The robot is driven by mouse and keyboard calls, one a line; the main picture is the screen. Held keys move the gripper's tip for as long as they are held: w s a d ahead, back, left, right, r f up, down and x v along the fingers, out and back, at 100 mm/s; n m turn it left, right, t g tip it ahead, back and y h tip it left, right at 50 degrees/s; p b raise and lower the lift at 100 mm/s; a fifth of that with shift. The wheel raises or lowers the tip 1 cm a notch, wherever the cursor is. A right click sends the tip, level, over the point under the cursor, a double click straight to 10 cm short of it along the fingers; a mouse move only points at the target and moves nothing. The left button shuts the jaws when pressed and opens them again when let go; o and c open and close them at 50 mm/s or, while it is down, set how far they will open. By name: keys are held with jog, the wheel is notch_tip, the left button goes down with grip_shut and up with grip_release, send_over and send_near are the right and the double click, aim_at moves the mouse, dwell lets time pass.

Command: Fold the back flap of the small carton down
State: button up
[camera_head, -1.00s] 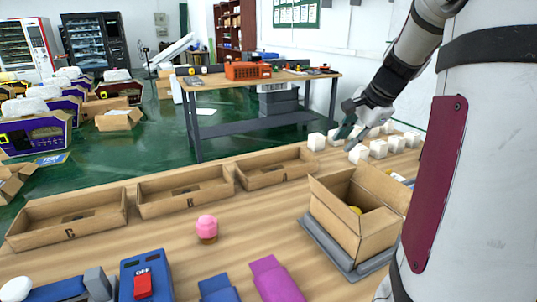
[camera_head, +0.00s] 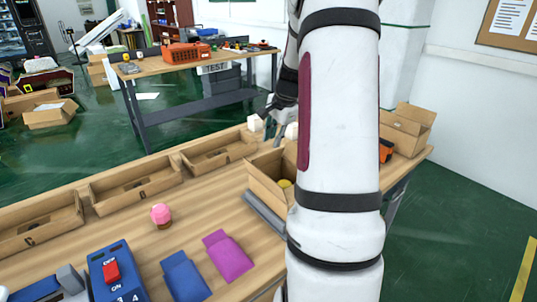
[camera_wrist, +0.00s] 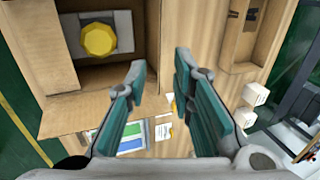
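The small carton (camera_head: 268,198) stands on the wooden table with its top open, partly hidden behind my arm. In the wrist view the carton (camera_wrist: 50,90) fills the upper left. Its lower flap (camera_wrist: 95,112) is spread outward, beside my left finger. A yellow round-topped item (camera_wrist: 100,40) sits inside; its yellow top (camera_head: 284,183) also shows in the head view. My gripper (camera_wrist: 160,65) is open and empty, its teal fingers apart, over the carton's right edge. In the head view my gripper (camera_head: 278,130) is partly hidden beyond the carton. I cannot tell which flap is the back one.
Open trays (camera_head: 135,188) line the table's far edge. A pink-topped item (camera_head: 161,215), a blue pouch (camera_head: 186,275), a purple pouch (camera_head: 228,255) and a blue switch box (camera_head: 116,277) lie in front. White blocks (camera_head: 254,122) stand beyond the carton. Another open carton (camera_head: 405,130) is at right.

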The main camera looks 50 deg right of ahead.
aim_at(269, 154)
jog(key=x, duration=0.8)
jog(key=shift+w+f, duration=0.1)
grip_shut()
